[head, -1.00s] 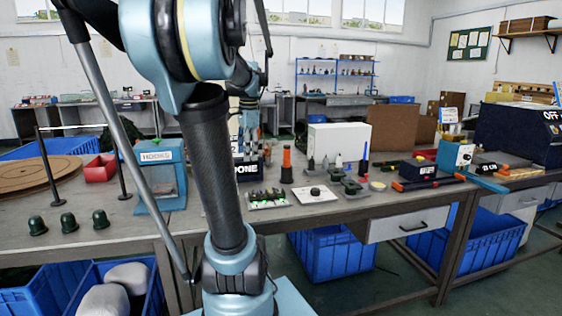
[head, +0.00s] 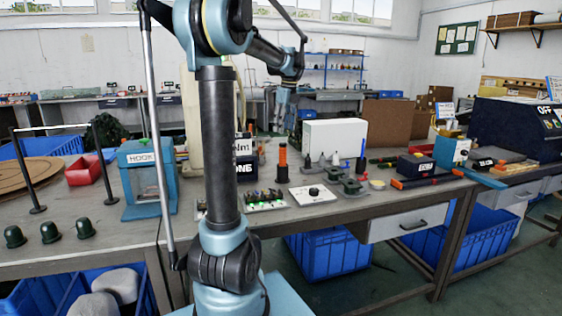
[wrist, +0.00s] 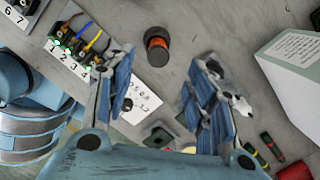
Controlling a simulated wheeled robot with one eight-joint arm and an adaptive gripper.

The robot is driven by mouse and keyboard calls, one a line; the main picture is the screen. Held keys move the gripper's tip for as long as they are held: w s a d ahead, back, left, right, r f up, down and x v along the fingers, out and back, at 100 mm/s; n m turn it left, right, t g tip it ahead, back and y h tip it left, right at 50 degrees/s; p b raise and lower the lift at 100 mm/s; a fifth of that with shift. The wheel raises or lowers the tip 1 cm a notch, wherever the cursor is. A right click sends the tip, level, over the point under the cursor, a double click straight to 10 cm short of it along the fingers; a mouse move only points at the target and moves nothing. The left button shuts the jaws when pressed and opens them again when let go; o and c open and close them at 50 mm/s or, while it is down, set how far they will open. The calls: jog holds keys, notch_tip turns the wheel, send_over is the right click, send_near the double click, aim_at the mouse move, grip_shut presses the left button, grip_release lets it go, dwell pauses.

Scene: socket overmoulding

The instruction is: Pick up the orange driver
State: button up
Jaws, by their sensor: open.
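The orange driver (head: 282,157) stands upright on the bench, with an orange upper part and black bands and base. The wrist view shows the driver (wrist: 157,46) from above as a dark round end with an orange-red part, beyond the fingertips and between their lines. My gripper (wrist: 163,72) has its two blue-and-grey fingers spread wide with nothing between them. In the head view my gripper (head: 281,115) hangs above and apart from the driver, small and partly blended with the background.
A numbered terminal block with coloured wires (wrist: 75,45) lies left of the driver. A white panel with a black knob (head: 313,194) and dark green parts (head: 350,185) are to its right. A white box (head: 335,139) stands behind. Three dark domes (head: 50,232) are at the left front.

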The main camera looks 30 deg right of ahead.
send_near(282, 157)
jog(key=w+f, duration=0.2)
jog(key=f, duration=0.1)
jog(key=w+f, duration=0.1)
jog(key=f, duration=0.1)
jog(key=shift+d, duration=0.35)
jog(key=shift+f, duration=2.8)
grip_shut()
